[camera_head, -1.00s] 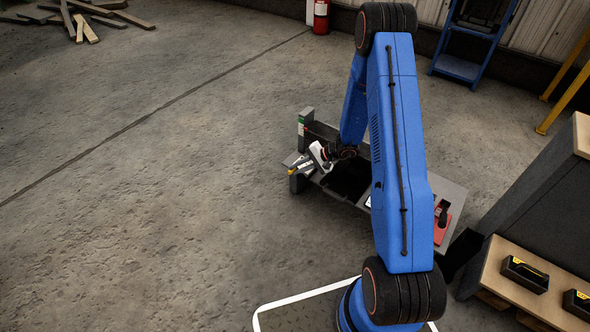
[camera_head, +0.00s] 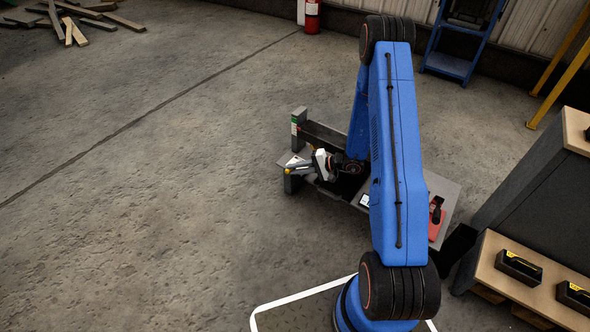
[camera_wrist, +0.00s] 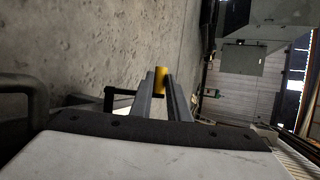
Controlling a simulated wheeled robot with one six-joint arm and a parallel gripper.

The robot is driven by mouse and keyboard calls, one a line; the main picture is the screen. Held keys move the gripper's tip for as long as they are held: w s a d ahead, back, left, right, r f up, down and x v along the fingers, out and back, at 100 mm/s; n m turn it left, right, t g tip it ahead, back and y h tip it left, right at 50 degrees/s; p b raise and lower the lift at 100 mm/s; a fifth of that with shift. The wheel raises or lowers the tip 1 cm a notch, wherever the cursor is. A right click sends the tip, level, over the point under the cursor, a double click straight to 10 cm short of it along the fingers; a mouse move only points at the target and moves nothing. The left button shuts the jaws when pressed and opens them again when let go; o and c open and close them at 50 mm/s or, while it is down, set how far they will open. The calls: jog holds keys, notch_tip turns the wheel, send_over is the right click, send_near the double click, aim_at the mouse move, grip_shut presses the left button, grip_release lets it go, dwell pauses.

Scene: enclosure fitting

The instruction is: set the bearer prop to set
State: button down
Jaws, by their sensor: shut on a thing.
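My arm hides much of the fixture's middle.
A red plate with a black handle (camera_head: 436,222) is at the fixture's right end. A wooden-topped bench (camera_head: 500,292) with black and yellow boxes stands at right. Loose planks (camera_head: 75,20) lie far left. The floor at left is clear.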

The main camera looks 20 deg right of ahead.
jog(key=c, duration=1.7)
grip_release()
jog(key=v, duration=1.2)
jog(key=shift+d, duration=0.1)
jog(key=shift+r, duration=0.1)
